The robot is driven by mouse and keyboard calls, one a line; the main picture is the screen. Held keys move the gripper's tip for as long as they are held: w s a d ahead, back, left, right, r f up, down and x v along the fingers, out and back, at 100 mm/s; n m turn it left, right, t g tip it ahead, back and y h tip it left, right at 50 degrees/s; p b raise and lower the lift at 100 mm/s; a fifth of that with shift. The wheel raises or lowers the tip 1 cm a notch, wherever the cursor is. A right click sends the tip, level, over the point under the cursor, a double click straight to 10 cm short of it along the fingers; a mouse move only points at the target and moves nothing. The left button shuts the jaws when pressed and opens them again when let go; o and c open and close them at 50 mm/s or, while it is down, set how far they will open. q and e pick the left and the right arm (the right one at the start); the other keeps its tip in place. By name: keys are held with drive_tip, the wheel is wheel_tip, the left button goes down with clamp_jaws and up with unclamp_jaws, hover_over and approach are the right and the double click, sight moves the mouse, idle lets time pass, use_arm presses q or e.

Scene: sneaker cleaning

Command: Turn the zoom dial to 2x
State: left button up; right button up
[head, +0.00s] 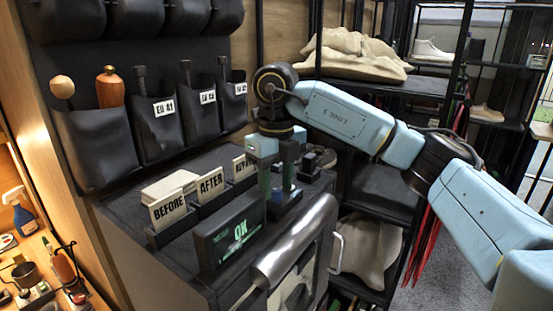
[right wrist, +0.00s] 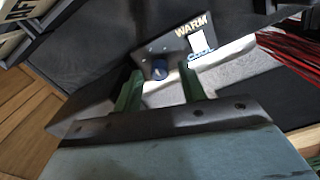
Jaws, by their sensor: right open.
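My right gripper (head: 278,185) points down over the dark bench top, its two green fingers apart with nothing between them. In the right wrist view the open fingers (right wrist: 160,88) reach towards a small panel (right wrist: 150,50). A round dark blue knob (right wrist: 159,70) sits on this panel, seen between the fingertips and beyond them. Beside the knob are a WARM label (right wrist: 191,28) and a COOL label (right wrist: 201,54). I cannot read any 2x mark, and cannot tell whether this knob is the zoom dial. In the head view the gripper hides most of the panel. My left gripper is not in view.
A dark display reading OK (head: 232,237) stands just left of the fingers. A grey rounded bar (head: 295,240) runs along the bench front. A rack (head: 425,85) stands right.

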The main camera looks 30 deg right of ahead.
sight(277, 190)
wheel_tip(277, 190, up, 13)
drive_tip(key=p, duration=0.1)
drive_tip(key=shift+p, duration=0.4)
